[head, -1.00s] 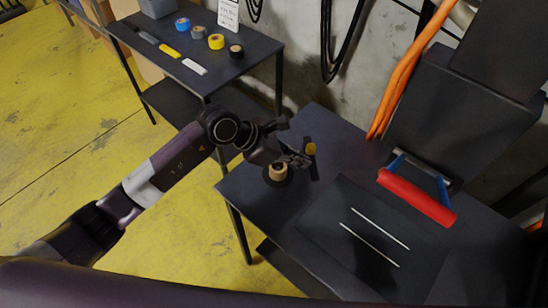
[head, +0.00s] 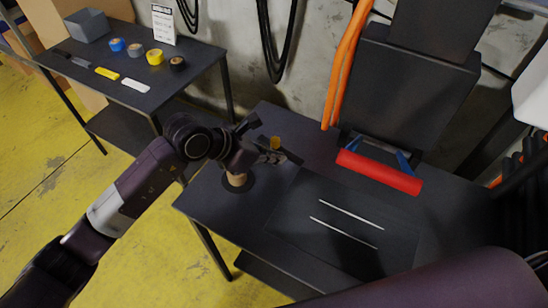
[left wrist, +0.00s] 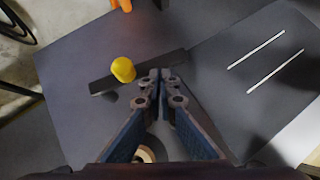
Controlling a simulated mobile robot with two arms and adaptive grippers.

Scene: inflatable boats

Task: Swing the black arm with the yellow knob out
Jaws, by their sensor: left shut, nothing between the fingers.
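The black arm is a flat dark bar lying over the dark bench. It shows beside my fingertips in the head view (head: 293,157) and crosses the middle of the left wrist view (left wrist: 103,85). Its yellow knob (head: 275,142) stands up near one end, left of my fingers in the left wrist view (left wrist: 123,69). My left gripper (head: 278,157) is shut and empty. In the left wrist view its tips (left wrist: 160,76) are close against or just over the bar's near side; contact is unclear. The bar's far end is partly behind the tips. My right gripper is out of view.
A pale round piece on a black disc (head: 236,180) stands below my left gripper. A red roller (head: 378,172) on blue brackets is at the right, before a dark machine panel. Two white strips (head: 350,211) mark the bench top. A side table (head: 190,85) holds tape rolls.

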